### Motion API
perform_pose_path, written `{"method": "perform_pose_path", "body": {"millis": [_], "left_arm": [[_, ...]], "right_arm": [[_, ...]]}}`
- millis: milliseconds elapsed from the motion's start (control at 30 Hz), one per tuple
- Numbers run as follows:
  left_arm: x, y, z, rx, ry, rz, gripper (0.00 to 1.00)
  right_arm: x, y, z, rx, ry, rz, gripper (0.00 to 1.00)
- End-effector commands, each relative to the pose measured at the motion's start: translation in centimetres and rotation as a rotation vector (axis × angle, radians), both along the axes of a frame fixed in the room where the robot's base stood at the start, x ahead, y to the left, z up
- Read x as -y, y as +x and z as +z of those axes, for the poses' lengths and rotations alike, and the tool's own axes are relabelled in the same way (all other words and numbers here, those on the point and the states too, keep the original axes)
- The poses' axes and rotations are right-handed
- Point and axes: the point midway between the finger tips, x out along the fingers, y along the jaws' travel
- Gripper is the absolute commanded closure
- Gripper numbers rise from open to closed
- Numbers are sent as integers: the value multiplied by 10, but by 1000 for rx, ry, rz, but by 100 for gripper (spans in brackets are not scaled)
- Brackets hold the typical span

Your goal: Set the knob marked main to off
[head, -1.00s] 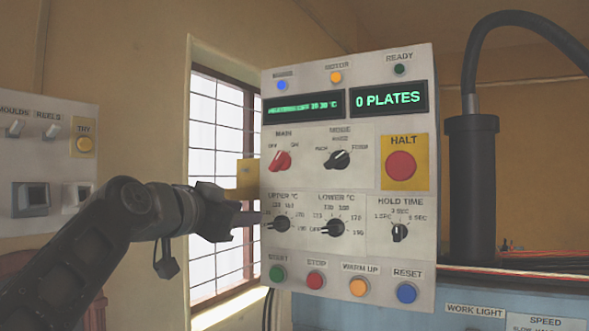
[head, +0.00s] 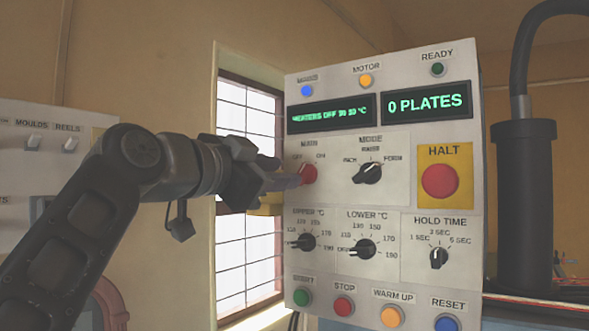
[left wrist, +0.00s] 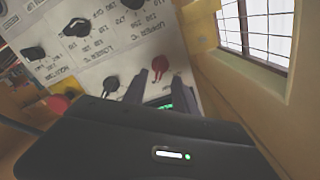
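The red main knob (head: 309,173) is on the upper left of the grey control panel (head: 395,282), under the labels OFF and ON. Its handle leans to the upper right, toward ON, and is partly hidden by my gripper. My left gripper (head: 289,181) is at the knob's left side. In the left wrist view my two fingers (left wrist: 152,88) are apart, and the red knob (left wrist: 158,66) shows between and just beyond their tips. I cannot tell whether they touch it. My right gripper is not in view.
The black mode knob (head: 367,173) is right of the main knob, with the yellow-backed HALT button (head: 439,181) farther right. Temperature knobs and coloured buttons lie below. A barred window (head: 247,250) is behind my arm. The motor lamp (head: 366,80) glows orange.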

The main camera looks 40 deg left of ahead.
Motion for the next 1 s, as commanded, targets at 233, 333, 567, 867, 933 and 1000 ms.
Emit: {"method": "perform_pose_path", "body": {"millis": [233,333,567,867,933,1000], "left_arm": [[-2,38,2,-2,-1,1,66],[-1,46,1,-1,-1,1,66],[-1,49,0,1,0,1,66],[-1,48,0,0,-1,0,84],[-1,48,0,0,-1,0,90],[-1,48,0,0,-1,0,96]], "right_arm": [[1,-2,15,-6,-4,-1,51],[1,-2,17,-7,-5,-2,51],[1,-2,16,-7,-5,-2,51],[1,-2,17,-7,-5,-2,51],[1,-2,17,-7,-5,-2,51],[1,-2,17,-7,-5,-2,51]]}}
